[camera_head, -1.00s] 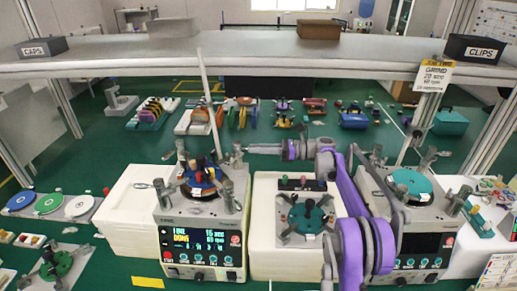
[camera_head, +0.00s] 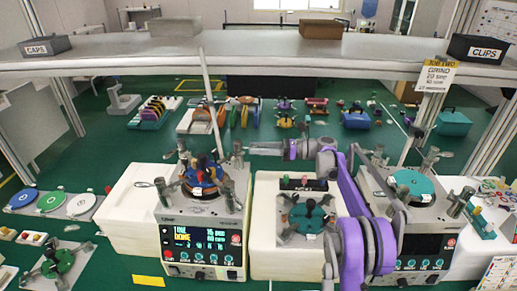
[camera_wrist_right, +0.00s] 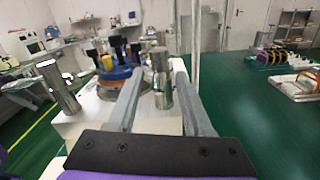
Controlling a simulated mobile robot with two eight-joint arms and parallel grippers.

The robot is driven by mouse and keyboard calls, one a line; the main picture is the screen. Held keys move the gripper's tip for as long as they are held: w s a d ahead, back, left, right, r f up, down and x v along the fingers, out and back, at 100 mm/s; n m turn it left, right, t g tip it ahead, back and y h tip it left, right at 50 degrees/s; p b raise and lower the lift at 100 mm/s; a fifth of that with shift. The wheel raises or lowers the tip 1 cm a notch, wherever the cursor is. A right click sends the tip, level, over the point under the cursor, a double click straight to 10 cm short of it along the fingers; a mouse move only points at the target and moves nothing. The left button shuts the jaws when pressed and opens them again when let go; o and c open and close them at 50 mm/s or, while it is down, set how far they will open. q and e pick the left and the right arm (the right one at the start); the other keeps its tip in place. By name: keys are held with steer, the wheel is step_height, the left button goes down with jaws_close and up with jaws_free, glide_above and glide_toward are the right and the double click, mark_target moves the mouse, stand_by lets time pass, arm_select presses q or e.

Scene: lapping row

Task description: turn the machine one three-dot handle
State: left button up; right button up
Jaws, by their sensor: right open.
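Machine one (camera_head: 203,238) is the left grey machine with a lit display, whose second line looks like "DONE". Its round top (camera_head: 203,180) carries blue and orange parts with dark knobs. Metal clamp posts with handles stand around it; dot marks are too small to read. My right gripper (camera_head: 247,149) reaches in from the right at the machine's back right post (camera_head: 237,157). In the right wrist view the open fingers (camera_wrist_right: 160,78) lie either side of a metal post (camera_wrist_right: 161,88); I cannot tell whether they touch it. My left gripper is not in view.
A second machine (camera_head: 425,245) with a teal disc stands to the right, partly behind my arm. A white block (camera_head: 265,262) with a green-knobbed fixture (camera_head: 307,216) sits between the machines. A grey shelf (camera_head: 250,55) crosses above, and a thin pole (camera_head: 207,85) rises behind machine one.

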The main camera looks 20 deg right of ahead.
step_height(320, 180, up, 10)
stand_by(0.5)
stand_by(0.4)
